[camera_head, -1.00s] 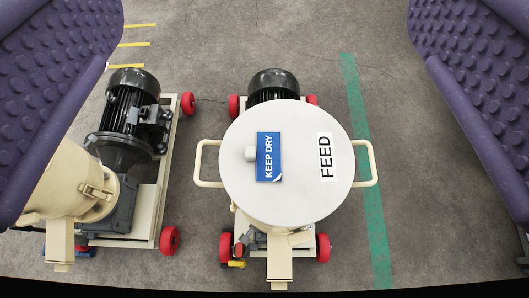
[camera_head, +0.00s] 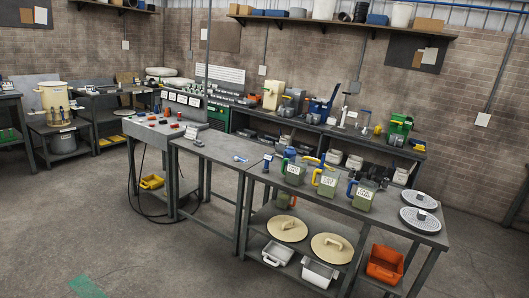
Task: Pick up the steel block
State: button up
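No steel block can be told for certain in this view. Two round grey perforated plates lie at the right end of the near workbench (camera_head: 225,151). A small dark grey block-like piece (camera_head: 420,196) sits on the far plate (camera_head: 436,203), and another (camera_head: 421,215) sits on the near plate (camera_head: 405,220). They are too small to tell whether either is a loose steel block or a fixed part of its plate. My gripper does not show.
Labelled jugs (camera_head: 325,183) stand on the bench. Its lower shelf holds round beige lids (camera_head: 287,229), white bins (camera_head: 319,272) and an orange bin (camera_head: 385,264). A control console (camera_head: 165,133) stands left of it. Cluttered benches line the back wall.

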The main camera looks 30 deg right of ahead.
aim_at(197, 143)
jog(key=z, duration=0.55)
jog(key=i+l+z, duration=0.1)
jog(key=l, duration=0.15)
jog(key=i+l, duration=0.1)
jog(key=l, duration=0.2)
jog(key=i+l+z, duration=0.25)
jog(key=i+l, duration=0.25)
jog(key=l, duration=0.2)
jog(key=i+l+z, duration=0.25)
jog(key=i+l, duration=0.3)
jog(key=i+u, duration=0.45)
jog(key=i+l+u, duration=0.4)
jog(key=i+j+u, duration=0.15)
jog(key=i+u, duration=0.25)
jog(key=i, duration=0.25)
jog(key=i+u, duration=0.4)
jog(key=i, duration=0.25)
jog(key=i+l, duration=0.1)
jog(key=i, duration=2.05)
jog(key=i+l+z, duration=0.15)
jog(key=i, duration=0.6)
jog(key=i+l+z, duration=0.15)
jog(key=i, duration=0.6)
